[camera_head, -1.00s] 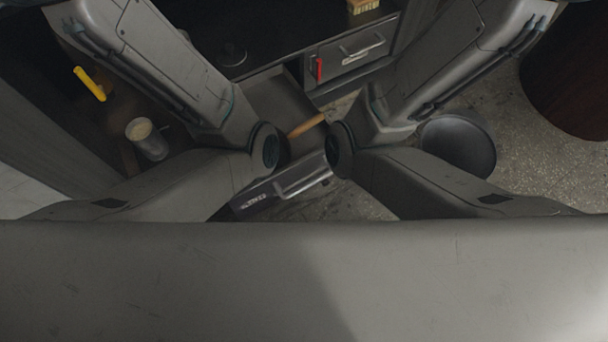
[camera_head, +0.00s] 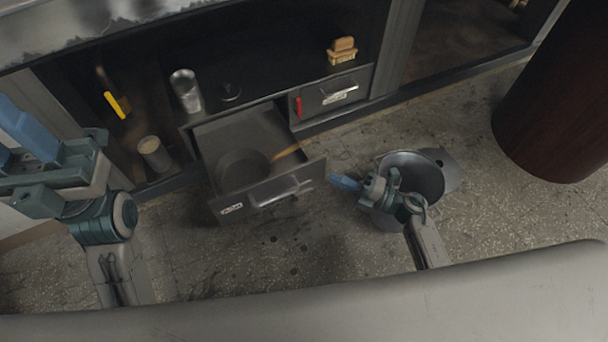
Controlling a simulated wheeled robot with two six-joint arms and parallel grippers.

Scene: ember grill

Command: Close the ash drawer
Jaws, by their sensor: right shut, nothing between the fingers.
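The open drawer (camera_head: 222,208) sticks out from the low cabinet, with a bar handle and a small label on its front. I take it for the ash drawer, but the label is too small to read. A dark round pan-like thing (camera_head: 243,168) with a wooden handle lies inside it. My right gripper (camera_head: 345,182) is shut and empty, just right of the drawer front and apart from it. My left gripper (camera_head: 22,148) is at the left edge, well away from the drawer; its blue fingers look spread, tips partly cut off.
A closed drawer (camera_head: 322,98) with a red piece is right of the open one. A metal bucket (camera_head: 425,178) stands on the floor behind my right gripper. A dark red barrel (camera_head: 560,110) is at right. Cups and a yellow-handled tool (camera_head: 115,104) are at left.

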